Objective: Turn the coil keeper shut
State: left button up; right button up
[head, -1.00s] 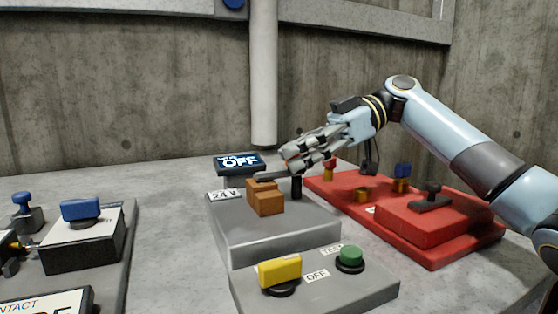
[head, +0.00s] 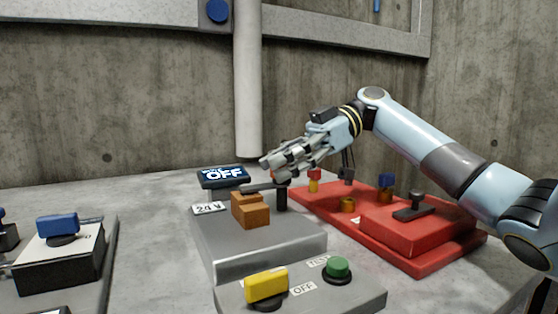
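The grey block labelled 24 V (head: 265,250) stands in the middle of the table and carries an orange-brown stepped coil piece (head: 252,211). A flat dark bar (head: 262,187), which looks like the coil keeper, lies level behind and above the coil piece, at the top of a black post (head: 282,199). My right gripper (head: 268,167) hangs just above the bar, fingers pointing left and down. Whether it touches the bar is unclear. Its fingers lie close together in this view, and the gap between them cannot be judged. My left gripper is not in view.
A dark OFF display (head: 222,177) stands behind the coil block. A red base (head: 420,250) with small coloured parts lies to the right. In front is a grey box with a yellow knob (head: 266,285) and a green button (head: 338,267). A blue knob (head: 57,224) is at left.

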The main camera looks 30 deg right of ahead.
jog(key=v, duration=1.2)
jog(key=shift+d+f, duration=0.3)
jog(key=shift+d, duration=0.05)
